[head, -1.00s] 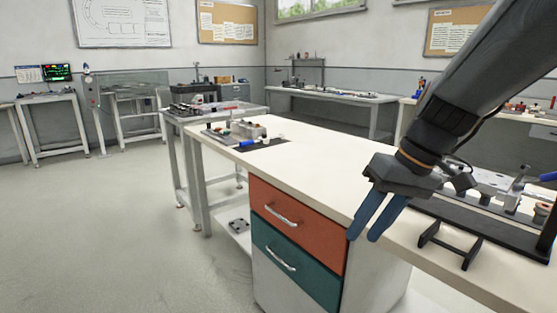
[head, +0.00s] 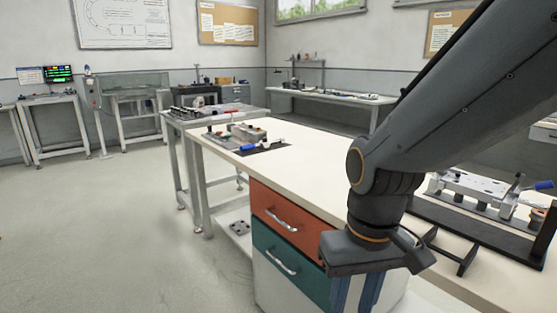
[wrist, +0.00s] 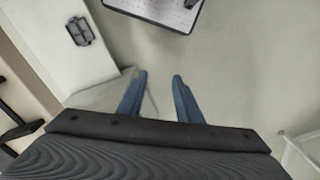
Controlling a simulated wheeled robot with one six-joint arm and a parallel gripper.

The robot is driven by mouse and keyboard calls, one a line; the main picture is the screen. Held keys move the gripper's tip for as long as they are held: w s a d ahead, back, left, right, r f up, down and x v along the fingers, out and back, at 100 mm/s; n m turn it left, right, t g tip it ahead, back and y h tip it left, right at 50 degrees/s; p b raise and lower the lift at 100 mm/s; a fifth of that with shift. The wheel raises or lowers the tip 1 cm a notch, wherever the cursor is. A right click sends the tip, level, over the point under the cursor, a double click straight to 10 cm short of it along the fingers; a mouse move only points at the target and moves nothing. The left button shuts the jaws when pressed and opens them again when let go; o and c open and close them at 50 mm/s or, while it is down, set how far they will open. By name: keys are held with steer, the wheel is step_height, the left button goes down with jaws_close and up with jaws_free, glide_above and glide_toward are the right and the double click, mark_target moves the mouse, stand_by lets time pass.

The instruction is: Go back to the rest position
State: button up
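My gripper (head: 356,300) hangs fingers-down in front of the workbench's front edge in the head view, its tips cut off by the lower picture edge. In the wrist view my gripper (wrist: 158,78) shows two blue fingers standing apart with nothing between them, so it is open and empty. Grey floor shows beyond the tips. My arm reaches in from the upper right and bends at a joint above the gripper. The rest position itself is not marked in these views.
The cream workbench (head: 310,168) has a red drawer (head: 285,215) and a teal drawer (head: 280,268), both shut, close to my gripper. A metal fixture (head: 478,188) and black stand lie at the right. A blue-handled tool (head: 253,147) lies at the far end. Floor at left is clear.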

steer(key=d+r+m+p, duration=0.2)
steer(key=d+r+p, duration=0.4)
steer(key=p, duration=0.6)
steer(key=shift+s+d+r+h, duration=0.15)
steer(key=shift+d+r+h, duration=0.2)
steer(key=shift+d, duration=0.3)
